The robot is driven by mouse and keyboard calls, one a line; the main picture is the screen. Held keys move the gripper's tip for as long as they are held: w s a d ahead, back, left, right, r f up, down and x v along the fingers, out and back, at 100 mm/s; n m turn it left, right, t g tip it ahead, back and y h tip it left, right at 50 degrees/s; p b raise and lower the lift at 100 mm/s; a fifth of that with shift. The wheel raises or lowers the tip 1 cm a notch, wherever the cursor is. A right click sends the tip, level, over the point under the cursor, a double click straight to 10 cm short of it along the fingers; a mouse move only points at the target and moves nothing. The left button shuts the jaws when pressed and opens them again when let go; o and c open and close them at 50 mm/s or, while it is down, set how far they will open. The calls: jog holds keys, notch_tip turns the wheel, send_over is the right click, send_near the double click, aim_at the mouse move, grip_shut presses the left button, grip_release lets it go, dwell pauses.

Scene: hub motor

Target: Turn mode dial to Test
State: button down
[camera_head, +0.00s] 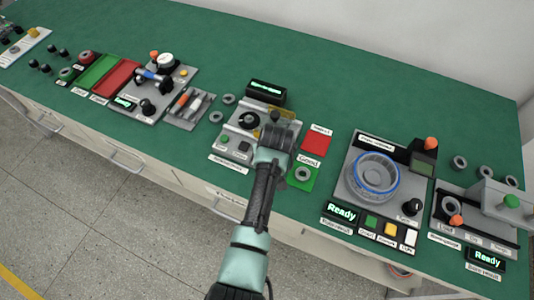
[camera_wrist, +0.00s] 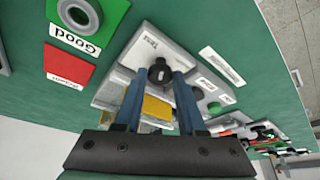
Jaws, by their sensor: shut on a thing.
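The mode dial is a black round knob (camera_wrist: 160,70) on a light grey station plate, seen in the wrist view. A white label reading Test (camera_wrist: 150,43) lies beside it. My gripper (camera_wrist: 160,79) has its two blue fingers on either side of the knob and is shut on it. The dial's pointing direction cannot be made out. In the head view my gripper (camera_head: 279,138) is over the right side of the middle station (camera_head: 240,148) and hides the dial.
A red pad (camera_head: 316,142) and a green Good pad (camera_head: 303,183) with a grey ring lie right of the station. A black display (camera_head: 265,92) stands behind it. A station with a blue-rimmed round part (camera_head: 373,175) is farther right. Green bench top is clear behind.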

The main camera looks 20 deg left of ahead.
jog(key=shift+n+g+y, duration=0.3)
jog(key=shift+n+g, duration=0.1)
jog(key=shift+n, duration=0.7)
jog(key=c, duration=0.5)
grip_release()
jog(key=v, duration=1.3)
jog(key=shift+d, duration=0.1)
